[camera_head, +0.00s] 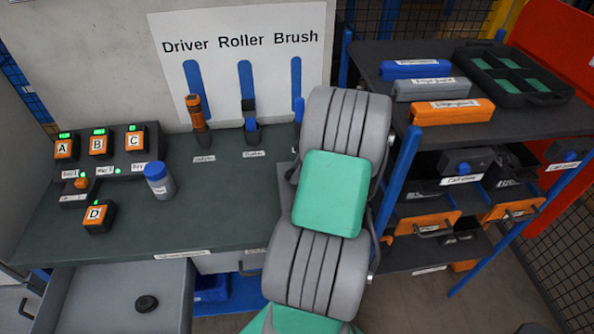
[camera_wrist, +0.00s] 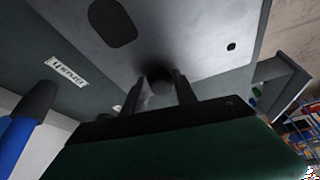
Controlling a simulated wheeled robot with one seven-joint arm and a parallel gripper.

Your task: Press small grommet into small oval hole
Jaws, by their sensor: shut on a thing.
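In the wrist view my gripper (camera_wrist: 158,88) is shut on a small dark round piece, which looks like the small grommet (camera_wrist: 160,78). The piece is close to a grey panel (camera_wrist: 190,35), with a dark shadow around it; I cannot tell whether it touches. The panel has a large dark oval hole (camera_wrist: 112,22) up and left of the piece. A small dark oval hole (camera_wrist: 231,46) lies up and right of it, apart from my fingers.
A blue-handled tool (camera_wrist: 22,125) stands left of my gripper by a label (camera_wrist: 67,70). The bench (camera_head: 225,185) holds button boxes (camera_head: 98,145) and a blue-capped jar (camera_head: 159,180). An open drawer (camera_head: 95,300) holds a black disc (camera_head: 147,303). A shelf (camera_head: 390,75) stands right.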

